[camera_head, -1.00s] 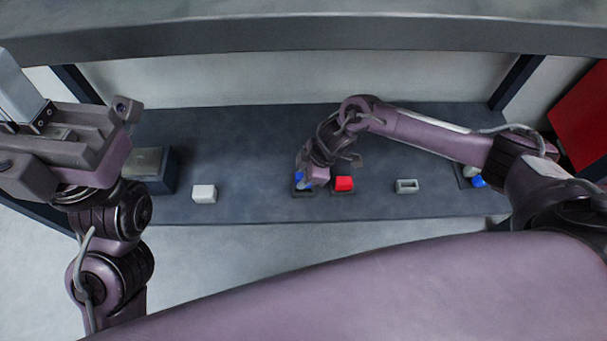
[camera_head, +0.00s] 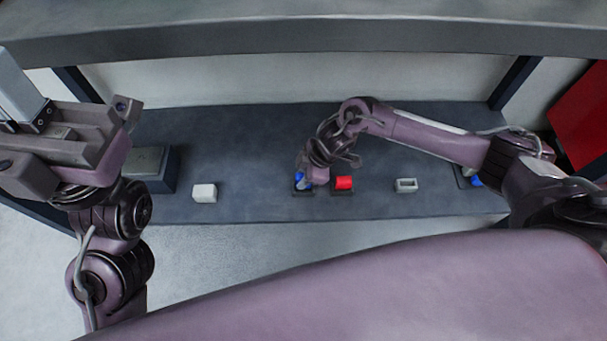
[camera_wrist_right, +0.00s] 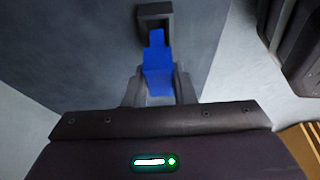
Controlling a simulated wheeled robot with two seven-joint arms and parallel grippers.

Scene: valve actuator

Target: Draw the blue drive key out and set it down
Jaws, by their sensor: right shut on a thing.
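The blue drive key (camera_wrist_right: 158,72) is between the fingers of my right gripper (camera_wrist_right: 158,88) in the right wrist view. The gripper is shut on its wide part. The key's narrow end points at a dark square socket (camera_wrist_right: 143,19) and overlaps its edge; I cannot tell whether the tip is inside. In the head view the key (camera_head: 300,180) shows as a small blue patch beside my right gripper (camera_head: 309,182), above a dark base (camera_head: 303,194). My left gripper (camera_head: 75,140) is raised at the left, away from the key; its jaw opening is unclear.
A red block (camera_head: 343,183) stands on a dark base just right of the key. A white block (camera_head: 204,193) is to the left and a grey hollow block (camera_head: 406,186) to the right. Another blue piece (camera_head: 477,181) lies farther right. The bench (camera_head: 250,190) between the white block and the key is clear.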

